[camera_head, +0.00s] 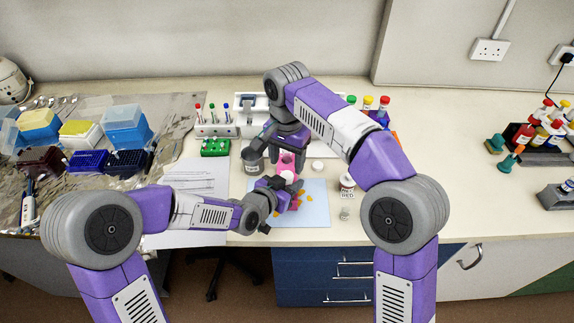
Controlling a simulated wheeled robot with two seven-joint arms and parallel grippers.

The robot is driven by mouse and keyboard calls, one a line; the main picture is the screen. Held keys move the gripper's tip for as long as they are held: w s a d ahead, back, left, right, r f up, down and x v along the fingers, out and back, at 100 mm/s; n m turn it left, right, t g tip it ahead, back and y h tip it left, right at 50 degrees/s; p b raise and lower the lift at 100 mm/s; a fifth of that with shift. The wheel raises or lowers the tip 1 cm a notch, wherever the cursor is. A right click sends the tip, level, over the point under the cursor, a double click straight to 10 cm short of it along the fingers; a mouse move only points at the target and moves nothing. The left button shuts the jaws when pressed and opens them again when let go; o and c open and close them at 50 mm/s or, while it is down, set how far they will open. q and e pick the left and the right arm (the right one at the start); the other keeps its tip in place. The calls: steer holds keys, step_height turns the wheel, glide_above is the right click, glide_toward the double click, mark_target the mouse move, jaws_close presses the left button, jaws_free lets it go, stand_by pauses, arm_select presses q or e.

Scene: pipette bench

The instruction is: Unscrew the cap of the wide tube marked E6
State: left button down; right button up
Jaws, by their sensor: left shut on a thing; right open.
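My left gripper (284,184) reaches in from the left over the light blue mat (317,211). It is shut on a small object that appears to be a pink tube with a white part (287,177). My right gripper (286,157) points down from above, just behind the left one. It is open, with a pink part (286,164) showing between and below its fingers. The marking E6 cannot be read, and the grippers hide much of the tube. I cannot tell whether the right fingers touch it.
A grey beaker (253,160) stands left of the grippers. A white round lid (318,165) and a white labelled bottle (347,186) are to the right. Yellow pieces (308,198) lie on the mat.

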mark_target(287, 175)
step_height(287, 175, up, 3)
steer(key=m, duration=0.3)
steer(key=shift+r, duration=0.15)
steer(key=shift+c, duration=0.2)
steer(key=shift+f, duration=3.8)
jaws_close()
steer(key=shift+n, duration=1.5)
steer(key=shift+o, duration=0.2)
jaws_free()
